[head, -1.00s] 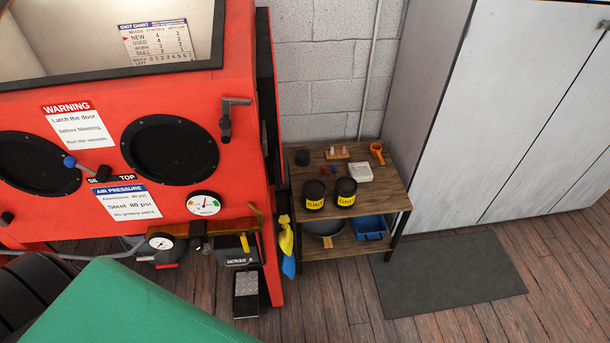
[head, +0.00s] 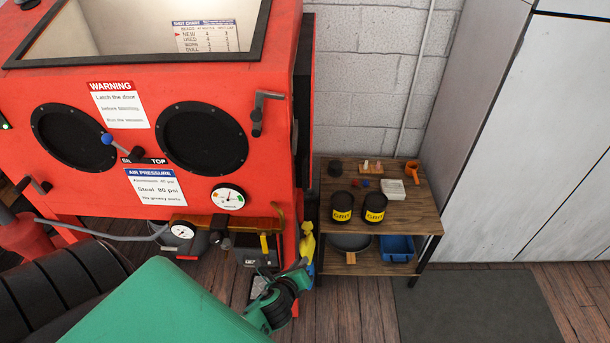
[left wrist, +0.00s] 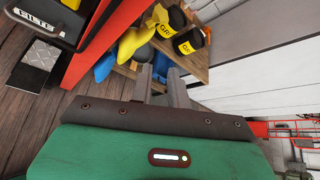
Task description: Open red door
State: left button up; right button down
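The red blast cabinet (head: 285,160) fills the left of the head view. A dark crank-like handle (head: 257,115) sits on its front near the right edge. The cabinet's right side shows only as a narrow strip, and I cannot make out a separate door outline. My left arm's green and black end (head: 277,300) is low, in front of the cabinet's lower right corner; its fingertips are not clear there. In the left wrist view, my left gripper (left wrist: 161,78) has its two grey fingers apart with nothing between them, pointing towards the shelf. My right gripper is not in view.
A wooden shelf (head: 415,208) with black grit tins (head: 342,206) stands close to the cabinet's right side. Yellow and blue gloves (head: 307,241) hang between them. A dark mat (head: 480,305) and pale tall lockers (head: 550,130) are at right.

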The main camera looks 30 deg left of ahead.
pick_arm(q)
notch_tip(320, 180, up, 12)
jog(key=w+m+t+y, duration=0.1)
jog(key=m+t, duration=0.2)
jog(key=m, duration=0.1)
jog(key=m+t+y+b, duration=0.1)
jog(key=m+t+y, duration=0.1)
jog(key=m, duration=0.1)
send_near(304, 173)
jog(key=p+x, duration=0.2)
jog(key=x, duration=0.8)
jog(key=shift+w+a+p, duration=0.15)
jog(key=shift+w+p, duration=0.15)
jog(key=shift+w, duration=0.05)
grip_shut()
